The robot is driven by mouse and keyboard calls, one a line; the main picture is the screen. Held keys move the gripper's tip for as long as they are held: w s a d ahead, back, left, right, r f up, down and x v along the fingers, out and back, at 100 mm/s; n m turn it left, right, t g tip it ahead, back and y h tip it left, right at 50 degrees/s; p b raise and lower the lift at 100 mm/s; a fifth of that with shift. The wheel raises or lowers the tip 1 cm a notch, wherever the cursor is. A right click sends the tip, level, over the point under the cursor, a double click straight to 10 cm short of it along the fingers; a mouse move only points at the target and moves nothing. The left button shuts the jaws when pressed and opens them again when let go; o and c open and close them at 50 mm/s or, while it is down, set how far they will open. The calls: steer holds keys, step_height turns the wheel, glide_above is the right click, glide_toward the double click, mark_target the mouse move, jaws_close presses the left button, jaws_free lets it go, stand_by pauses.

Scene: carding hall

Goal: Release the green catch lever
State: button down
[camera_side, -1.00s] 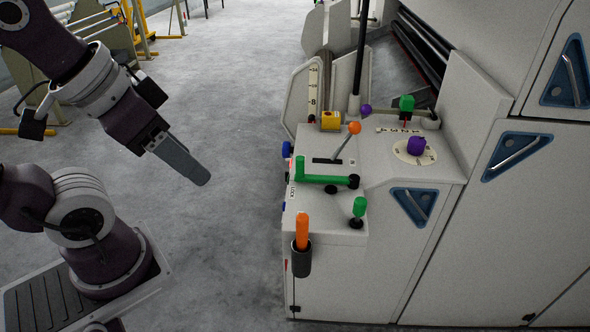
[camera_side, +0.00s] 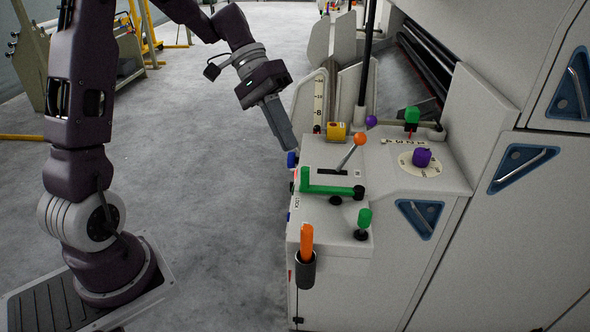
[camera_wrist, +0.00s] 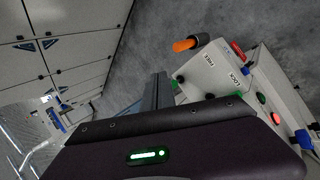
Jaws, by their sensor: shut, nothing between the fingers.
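The green catch lever (camera_side: 330,189) is an L-shaped bar on the front of the machine's control ledge. Its long arm lies flat to a dark pivot at the right, and a short grip stands up at its left end. A LOCK label is on the panel below that grip. My gripper (camera_side: 290,146) is shut and empty, pointing down and right, above and slightly left of the lever's grip, apart from it in the picture. In the wrist view the shut fingers (camera_wrist: 162,90) show beside the panel with its FREE and LOCK labels; the lever is mostly hidden there.
An orange-knobbed lever (camera_side: 359,140), a yellow block (camera_side: 337,131), a purple dial knob (camera_side: 421,158) and a green knob (camera_side: 364,217) crowd the ledge. An orange handle (camera_side: 306,240) stands in a dark holder at the front. Open floor lies left of the machine.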

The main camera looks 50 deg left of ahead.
steer(key=w+a+f+n+t+h, duration=0.2)
steer(key=a+f+t, duration=0.3)
steer(key=a+f, duration=0.5)
steer(key=w+a+f+n+t+h, duration=0.3)
steer(key=w+a+f+n+t, duration=0.1)
steer(key=a+f, duration=0.6)
steer(key=w+a+t, duration=0.1)
steer(key=a+t, duration=0.1)
steer(key=shift+a+f+t+h, duration=0.15)
steer(key=shift+a+t+h, duration=0.1)
steer(key=shift+t+h, duration=0.05)
steer(key=shift+w, duration=0.1)
steer(key=w+d, duration=0.1)
steer(key=d, duration=0.2)
steer(key=w+d, duration=0.2)
steer(key=d, duration=0.2)
steer(key=w+d, duration=0.1)
steer(key=d, duration=0.3)
steer(key=shift+w, duration=0.25)
steer(key=shift+s, duration=0.1)
